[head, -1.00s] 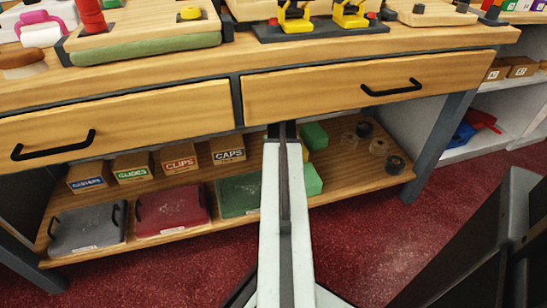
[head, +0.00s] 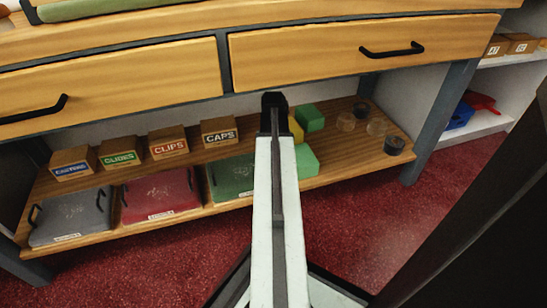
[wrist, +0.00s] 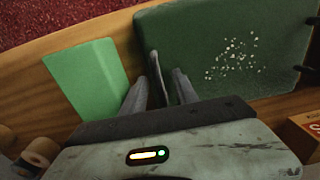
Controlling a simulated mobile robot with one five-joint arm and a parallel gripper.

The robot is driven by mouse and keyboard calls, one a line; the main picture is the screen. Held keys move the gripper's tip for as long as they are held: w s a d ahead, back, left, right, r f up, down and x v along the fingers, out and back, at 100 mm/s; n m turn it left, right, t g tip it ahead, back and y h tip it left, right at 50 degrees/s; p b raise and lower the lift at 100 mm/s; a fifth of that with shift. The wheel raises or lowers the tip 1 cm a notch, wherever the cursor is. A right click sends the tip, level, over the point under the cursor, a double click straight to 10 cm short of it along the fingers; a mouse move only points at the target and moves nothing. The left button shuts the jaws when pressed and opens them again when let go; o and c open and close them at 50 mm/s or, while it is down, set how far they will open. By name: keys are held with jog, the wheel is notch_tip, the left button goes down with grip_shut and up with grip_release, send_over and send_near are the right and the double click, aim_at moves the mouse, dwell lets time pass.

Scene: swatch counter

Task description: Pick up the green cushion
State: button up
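The green cushion (head: 228,178) is a flat dark green pad on the lower shelf. It lies right of a red pad, and my arm hides its right end in the head view. In the wrist view the cushion (wrist: 225,45) has pale speckles and a black loop handle at its right edge. Another black handle (wrist: 157,78) stands at its left edge. My gripper (wrist: 158,92) looks open, with one grey finger on each side of that left handle. Contact cannot be told. My arm hides the gripper in the head view.
Lighter green blocks (head: 306,160) and a yellow block (head: 296,129) stand right of my arm; one green block (wrist: 88,78) is close beside my left finger. Small boxes (head: 170,142) line the shelf. The drawer front (head: 365,52) overhangs above.

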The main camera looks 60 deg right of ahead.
grip_shut()
dwell(1.5)
